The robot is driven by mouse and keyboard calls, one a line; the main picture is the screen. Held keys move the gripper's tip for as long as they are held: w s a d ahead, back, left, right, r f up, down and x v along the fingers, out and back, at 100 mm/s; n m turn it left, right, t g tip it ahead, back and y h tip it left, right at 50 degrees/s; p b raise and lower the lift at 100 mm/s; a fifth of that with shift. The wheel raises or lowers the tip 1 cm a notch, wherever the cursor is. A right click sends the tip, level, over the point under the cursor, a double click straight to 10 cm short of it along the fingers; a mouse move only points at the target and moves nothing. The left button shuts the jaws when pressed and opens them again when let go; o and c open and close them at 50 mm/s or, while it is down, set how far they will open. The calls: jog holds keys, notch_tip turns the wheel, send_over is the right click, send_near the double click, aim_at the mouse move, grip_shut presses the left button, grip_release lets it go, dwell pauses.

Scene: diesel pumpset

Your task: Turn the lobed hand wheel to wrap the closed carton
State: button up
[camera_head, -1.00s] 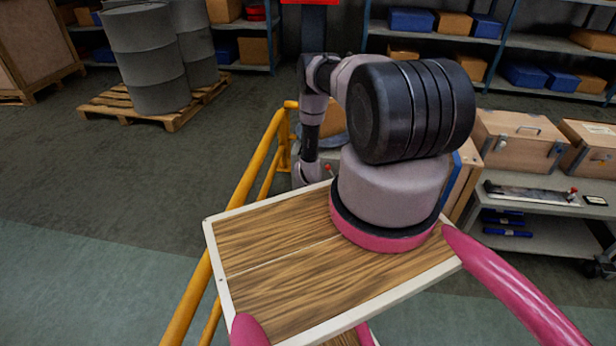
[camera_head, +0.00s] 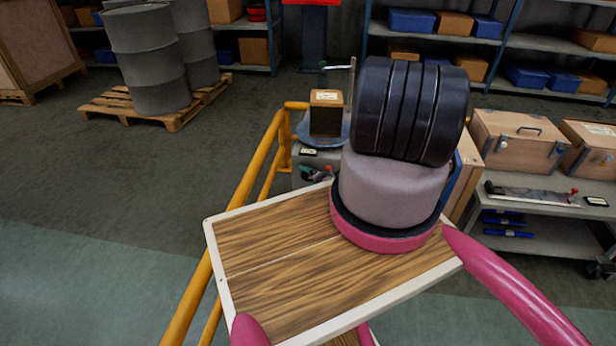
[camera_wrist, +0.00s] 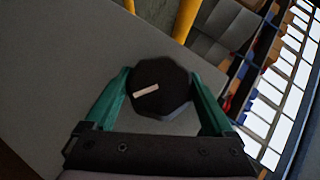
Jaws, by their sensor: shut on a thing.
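The lobed hand wheel (camera_wrist: 160,87) is a dark, many-sided knob with a pale strip on its face. It fills the space between the two green fingers of my gripper (camera_wrist: 160,100) in the wrist view. My gripper is shut on it. In the head view my gripper is hidden behind my own arm. The closed carton (camera_head: 326,120) is a small brown box with a pale label on top. It stands upright on a blue round plate (camera_head: 308,139). No wrap shows clearly on it.
A thin post with a green-tipped arm (camera_head: 338,68) stands by the carton. A yellow rail (camera_head: 236,195) runs along the left. Grey drums (camera_head: 150,60) stand on a pallet behind. Wooden cases (camera_head: 515,140) sit on a bench at the right. Floor at left is clear.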

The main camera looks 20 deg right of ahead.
jog(key=shift+m+y, duration=0.3)
jog(key=shift+t, duration=0.3)
jog(key=o, duration=1.1)
jog(key=shift+v, duration=5.4)
